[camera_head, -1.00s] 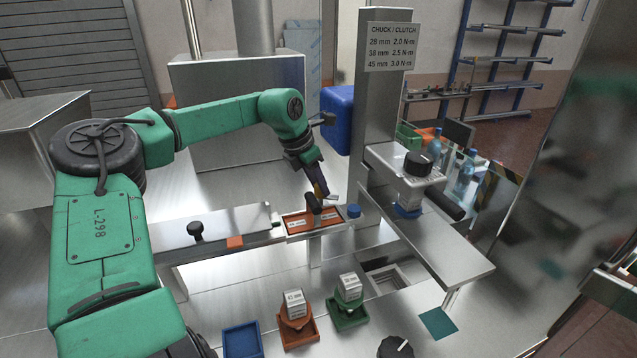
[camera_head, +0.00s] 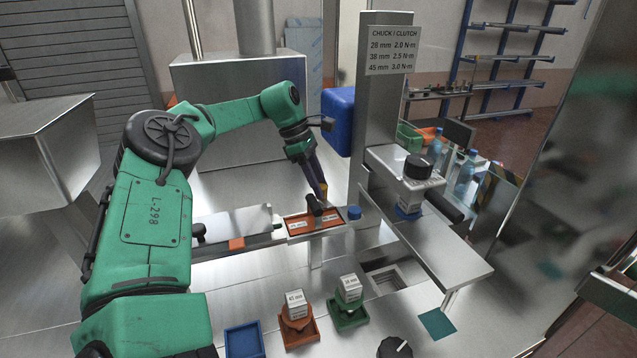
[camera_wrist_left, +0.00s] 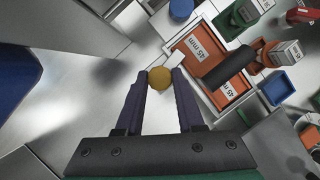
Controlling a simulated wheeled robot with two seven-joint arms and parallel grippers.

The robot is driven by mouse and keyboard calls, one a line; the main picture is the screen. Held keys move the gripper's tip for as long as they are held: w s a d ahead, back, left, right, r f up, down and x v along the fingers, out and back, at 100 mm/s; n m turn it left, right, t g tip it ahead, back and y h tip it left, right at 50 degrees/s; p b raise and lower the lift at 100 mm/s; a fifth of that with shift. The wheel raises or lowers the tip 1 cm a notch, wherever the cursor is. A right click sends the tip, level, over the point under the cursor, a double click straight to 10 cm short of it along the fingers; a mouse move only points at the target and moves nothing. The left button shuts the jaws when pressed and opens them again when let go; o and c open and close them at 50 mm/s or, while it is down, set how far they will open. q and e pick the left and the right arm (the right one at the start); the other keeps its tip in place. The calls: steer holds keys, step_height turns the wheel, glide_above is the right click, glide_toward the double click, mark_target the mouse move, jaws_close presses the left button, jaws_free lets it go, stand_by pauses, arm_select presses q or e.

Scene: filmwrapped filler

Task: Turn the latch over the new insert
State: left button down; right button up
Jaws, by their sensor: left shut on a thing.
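The orange insert (camera_head: 297,222) lies in the metal fixture, with white labels on its face and a black handle (camera_head: 314,205) standing across it. In the left wrist view the insert (camera_wrist_left: 190,46) shows "45 mm" labels and the black handle (camera_wrist_left: 228,68). My left gripper (camera_head: 323,192) reaches down at the insert's far edge. In the wrist view its fingers (camera_wrist_left: 160,84) are shut on a round yellow knob (camera_wrist_left: 159,78). A short white piece (camera_wrist_left: 175,61), apparently the latch arm, extends from beside the knob toward the insert's edge. My right gripper is out of view.
A blue knob (camera_head: 354,212) is right of the insert. The chuck post (camera_head: 382,120) and its clamp head (camera_head: 405,172) stand further right. Blue (camera_head: 243,340), orange (camera_head: 299,337) and green (camera_head: 348,318) trays sit in front; the latter two hold blocks.

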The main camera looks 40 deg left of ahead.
arm_select(q)
steer(key=shift+m+g, duration=0.3)
steer(key=shift+m, duration=0.7)
steer(key=c, duration=0.5)
jaws_free()
